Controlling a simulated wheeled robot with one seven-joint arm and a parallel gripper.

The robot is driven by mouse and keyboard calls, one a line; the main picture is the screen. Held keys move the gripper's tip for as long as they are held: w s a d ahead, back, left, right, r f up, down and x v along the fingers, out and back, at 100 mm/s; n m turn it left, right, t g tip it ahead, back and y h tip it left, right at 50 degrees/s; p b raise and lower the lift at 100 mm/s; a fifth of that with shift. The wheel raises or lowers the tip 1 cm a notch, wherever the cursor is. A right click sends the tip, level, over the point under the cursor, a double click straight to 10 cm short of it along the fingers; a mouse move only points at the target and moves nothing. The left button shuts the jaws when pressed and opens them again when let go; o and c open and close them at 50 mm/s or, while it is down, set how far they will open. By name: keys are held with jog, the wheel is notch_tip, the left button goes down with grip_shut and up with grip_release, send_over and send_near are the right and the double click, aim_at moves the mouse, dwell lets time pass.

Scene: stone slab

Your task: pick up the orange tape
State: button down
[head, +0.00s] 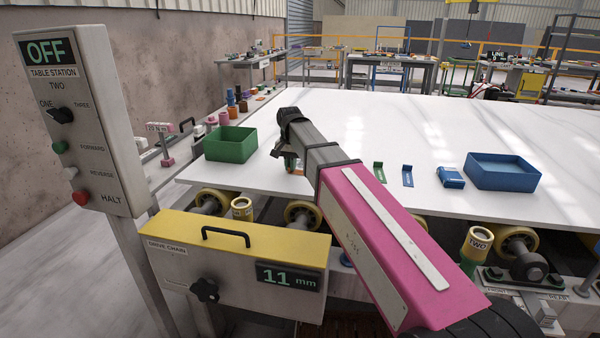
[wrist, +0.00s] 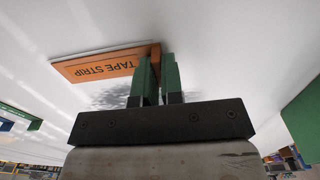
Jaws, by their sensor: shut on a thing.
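The orange tape (wrist: 98,66) is a flat orange piece lettered "TAPE STRIP", with an upright edge, just over the white slab in the wrist view. My gripper (wrist: 156,72) has green fingers closed close together on the tape's upright edge at its right end. In the head view my gripper (head: 291,163) is low over the slab near its front edge, to the right of the green bin. My arm hides most of the tape there. I cannot tell whether the tape still touches the slab.
A green open bin (head: 231,146) stands at the slab's left. The slab behind (head: 400,125) is clear.

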jog(key=shift+r, duration=0.15)
jog(key=shift+r, duration=0.55)
notch_tip(320, 180, up, 2)
jog(key=shift+r, duration=0.2)
jog(key=s+a+r, duration=0.4)
jog(key=s+r, duration=0.3)
jog(key=s, duration=0.4)
jog(key=shift+r, duration=0.15)
jog(key=c, duration=1.8)
grip_release()
jog(key=shift+a, duration=0.1)
